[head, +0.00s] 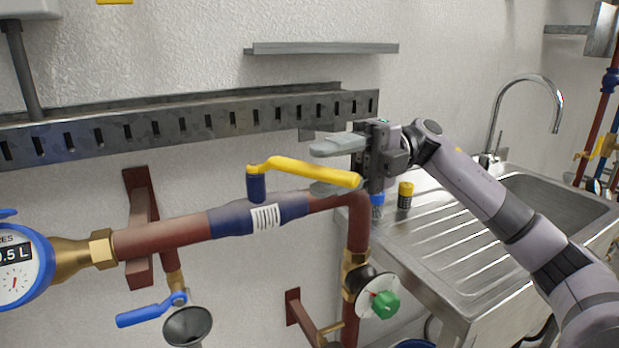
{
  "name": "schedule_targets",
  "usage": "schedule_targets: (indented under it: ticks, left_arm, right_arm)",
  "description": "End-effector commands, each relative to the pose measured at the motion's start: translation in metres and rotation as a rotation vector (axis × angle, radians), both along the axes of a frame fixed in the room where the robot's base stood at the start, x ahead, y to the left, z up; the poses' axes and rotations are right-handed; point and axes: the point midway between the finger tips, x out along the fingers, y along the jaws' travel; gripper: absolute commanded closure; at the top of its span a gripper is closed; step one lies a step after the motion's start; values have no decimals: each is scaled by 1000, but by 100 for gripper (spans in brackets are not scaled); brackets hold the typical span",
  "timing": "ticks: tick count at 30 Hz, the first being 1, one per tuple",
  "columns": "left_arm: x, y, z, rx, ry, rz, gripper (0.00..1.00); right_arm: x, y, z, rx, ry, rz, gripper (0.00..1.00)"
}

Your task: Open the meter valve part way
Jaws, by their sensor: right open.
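The valve with a yellow lever (305,170) sits on a blue body (262,217) in the copper-coloured pipe, to the right of the blue water meter (18,265). The lever points right, roughly along the pipe. My right gripper (322,167) is open, with one grey finger above the other. The lever's free end shows between the two fingers and overlaps the lower one in the picture. I cannot tell whether they touch. My left gripper is not in view.
A slotted metal rail (190,122) runs along the wall behind. Below are a blue lever (143,312) over a funnel and a green knob (386,304). A steel sink (450,235) with a yellow-black cylinder (405,195) stands at right.

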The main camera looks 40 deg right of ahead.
Motion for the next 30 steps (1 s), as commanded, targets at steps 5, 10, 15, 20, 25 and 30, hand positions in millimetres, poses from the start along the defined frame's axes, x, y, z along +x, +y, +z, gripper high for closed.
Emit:
schedule_targets:
  ticks: [5, 10, 15, 20, 25, 30]
  left_arm:
    - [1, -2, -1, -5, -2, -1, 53]
    - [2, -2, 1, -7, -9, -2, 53]
    - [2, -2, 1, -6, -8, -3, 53]
    - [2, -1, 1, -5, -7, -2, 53]
    - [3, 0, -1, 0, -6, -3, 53]
    - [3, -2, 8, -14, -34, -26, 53]
  right_arm:
    - [-2, -23, -1, 0, -1, -1, 56]
    - [-3, -30, 0, 1, -1, 1, 56]
    - [-3, -30, 0, 1, -1, 1, 56]
    - [-3, -30, 0, 1, -1, 1, 56]
    - [-3, -29, 0, 1, -1, 1, 56]
    - [1, -22, -1, 37, 7, -1, 56]
